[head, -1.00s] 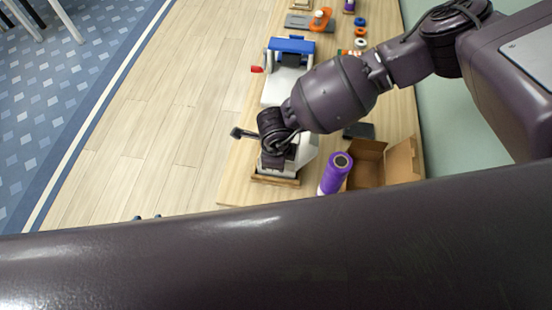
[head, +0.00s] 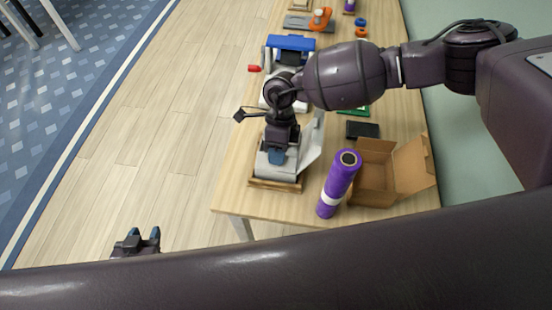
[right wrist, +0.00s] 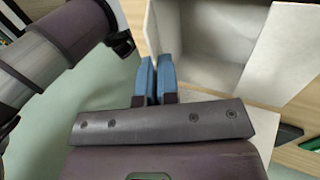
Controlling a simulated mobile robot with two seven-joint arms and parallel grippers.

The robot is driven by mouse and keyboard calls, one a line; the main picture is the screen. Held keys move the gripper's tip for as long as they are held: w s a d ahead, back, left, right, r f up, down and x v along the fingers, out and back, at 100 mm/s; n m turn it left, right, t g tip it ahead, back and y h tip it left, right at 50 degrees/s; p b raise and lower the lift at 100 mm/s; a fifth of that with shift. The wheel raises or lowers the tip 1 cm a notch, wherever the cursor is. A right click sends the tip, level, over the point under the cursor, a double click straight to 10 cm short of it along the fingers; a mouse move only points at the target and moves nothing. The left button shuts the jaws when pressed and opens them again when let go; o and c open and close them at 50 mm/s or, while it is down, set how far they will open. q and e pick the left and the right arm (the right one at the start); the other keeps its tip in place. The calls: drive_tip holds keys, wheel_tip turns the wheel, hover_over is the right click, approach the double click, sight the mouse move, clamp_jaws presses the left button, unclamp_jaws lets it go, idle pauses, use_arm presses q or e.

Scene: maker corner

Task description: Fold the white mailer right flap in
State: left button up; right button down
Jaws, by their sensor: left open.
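The white mailer (head: 285,172) is an open box near the table's front end. One flap (head: 314,145) stands up and leans outward on its right side. In the right wrist view the mailer's pale inside (right wrist: 205,45) and a raised wall or flap (right wrist: 285,55) show beyond my fingers. My right gripper (head: 277,158) is over the mailer, left of the right flap, fingers pointing down. Its blue fingertips (right wrist: 158,75) are close together with nothing visible between them. My left gripper (head: 142,235) is open and empty, low over the floor side, away from the table. My right gripper hides part of the mailer.
A wooden base (head: 274,185) lies under the mailer. A dark flat object (head: 362,130) lies behind. A blue-topped device (head: 291,43) stands further back.

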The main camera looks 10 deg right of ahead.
drive_tip(key=shift+w+d+f+g+b, duration=0.1)
drive_tip(key=shift+w+f+g+b, duration=0.15)
drive_tip(key=shift+b, duration=0.2)
use_arm(q)
drive_tip(key=shift+s+f, duration=0.2)
drive_tip(key=shift+f, duration=0.35)
drive_tip(key=shift+s+f, duration=0.15)
drive_tip(key=shift+f, duration=0.4)
use_arm(e)
drive_tip(key=shift+r, duration=0.1)
use_arm(q)
drive_tip(key=shift+s+f, duration=0.1)
drive_tip(key=shift+s, duration=0.1)
use_arm(e)
drive_tip(key=c, duration=1.8)
unclamp_jaws()
drive_tip(key=o, duration=0.4)
use_arm(q)
drive_tip(key=shift+w, duration=0.15)
use_arm(e)
drive_tip(key=shift+o, duration=0.2)
